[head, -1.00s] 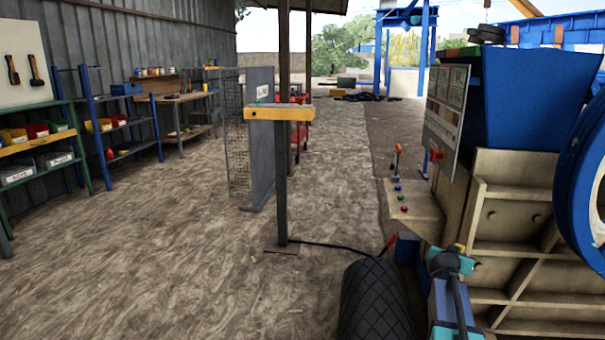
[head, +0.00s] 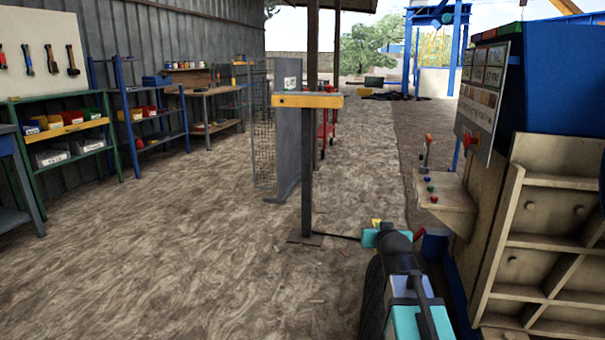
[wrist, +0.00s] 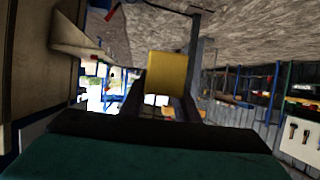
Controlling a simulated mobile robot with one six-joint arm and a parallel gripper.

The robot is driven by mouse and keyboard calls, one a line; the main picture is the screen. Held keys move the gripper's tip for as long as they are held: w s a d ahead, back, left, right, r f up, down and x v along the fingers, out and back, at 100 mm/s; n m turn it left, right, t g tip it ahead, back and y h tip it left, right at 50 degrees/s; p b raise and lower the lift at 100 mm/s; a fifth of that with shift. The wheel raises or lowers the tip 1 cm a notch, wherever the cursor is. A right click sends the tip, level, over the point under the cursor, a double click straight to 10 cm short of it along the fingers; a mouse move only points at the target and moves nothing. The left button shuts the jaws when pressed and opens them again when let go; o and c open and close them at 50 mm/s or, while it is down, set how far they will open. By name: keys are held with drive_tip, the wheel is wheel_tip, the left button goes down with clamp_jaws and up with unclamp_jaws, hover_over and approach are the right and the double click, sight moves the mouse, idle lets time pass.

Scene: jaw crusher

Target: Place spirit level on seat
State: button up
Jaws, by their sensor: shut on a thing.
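The spirit level shows as a yellow block (wrist: 166,72) between the dark fingers of my gripper (wrist: 165,95) in the wrist view, which is upside down. My gripper is shut on it. In the head view only a small yellow bit (head: 376,222) shows at the far end of my arm, low and right of centre; the rest is hidden behind the wrist. The level is held in the air, clear of any surface. I cannot tell which surface is the seat.
A post with a yellow crossbar (head: 300,101) stands ahead, beside a mesh guard (head: 264,140). The crusher (head: 550,215) with its control shelf (head: 445,190) is close on the right. Shelves with bins (head: 70,140) line the left wall. The ground (head: 170,240) between is clear.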

drive_tip(key=s+a+r+n+y, duration=0.1)
drive_tip(key=s+a+y, duration=0.1)
drive_tip(key=a, duration=0.4)
wheel_tip(320, 180, up, 31)
drive_tip(key=p, duration=3)
drive_tip(key=shift+w, duration=0.3)
drive_tip(key=shift+a, duration=0.15)
